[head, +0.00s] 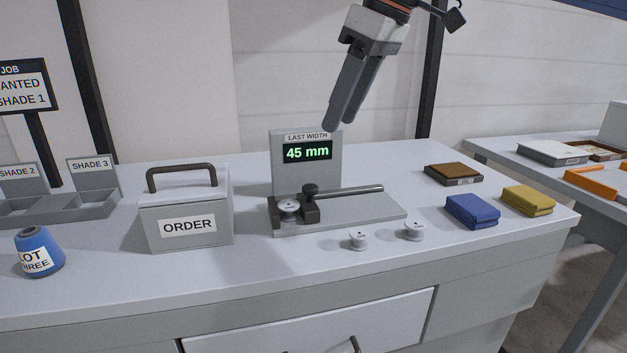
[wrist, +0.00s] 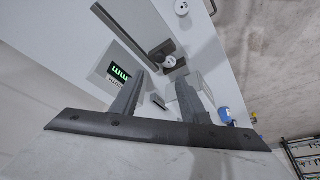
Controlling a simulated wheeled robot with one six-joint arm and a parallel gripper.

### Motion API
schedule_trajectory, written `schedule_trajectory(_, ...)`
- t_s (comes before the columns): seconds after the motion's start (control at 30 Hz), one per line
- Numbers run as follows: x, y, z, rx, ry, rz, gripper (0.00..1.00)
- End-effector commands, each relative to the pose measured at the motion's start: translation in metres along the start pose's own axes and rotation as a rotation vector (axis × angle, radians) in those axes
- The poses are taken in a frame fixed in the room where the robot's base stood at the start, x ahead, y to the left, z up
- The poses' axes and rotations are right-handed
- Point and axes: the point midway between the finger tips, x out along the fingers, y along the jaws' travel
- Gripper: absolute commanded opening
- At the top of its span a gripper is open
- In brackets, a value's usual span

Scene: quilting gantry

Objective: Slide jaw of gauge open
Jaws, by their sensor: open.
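The gauge has a grey base plate (head: 355,212), and its upright display (head: 307,152) reads "LAST WIDTH 45 mm". Its dark sliding jaw (head: 311,207), topped by a black knob (head: 310,189), sits toward the left end, with a rod (head: 350,190) running right. A white bobbin (head: 289,207) lies at the left, beside the jaw; whether the jaw touches it is unclear. My gripper (head: 334,125) is open and empty, high above the gauge and in front of the wall. In the wrist view its two fingers (wrist: 158,88) are spread, and the display (wrist: 120,66) shows at left.
Two white bobbins (head: 358,240) (head: 413,231) stand before the gauge. The ORDER box (head: 187,226) with its raised handle and a blue thread cone (head: 40,253) are at left. Blue (head: 472,211) and yellow (head: 528,200) cloth stacks and a brown-topped block (head: 454,174) lie at right.

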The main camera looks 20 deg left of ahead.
Motion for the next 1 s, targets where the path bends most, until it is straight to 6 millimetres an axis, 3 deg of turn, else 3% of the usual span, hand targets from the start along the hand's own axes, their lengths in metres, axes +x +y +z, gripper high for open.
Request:
schedule_trajectory(0.7,0.125,0.000,0.001,0.001,-0.003,-0.001,0.41)
schedule_trajectory(1.0,0.150,0.000,0.001,0.001,-0.001,0.000,0.41)
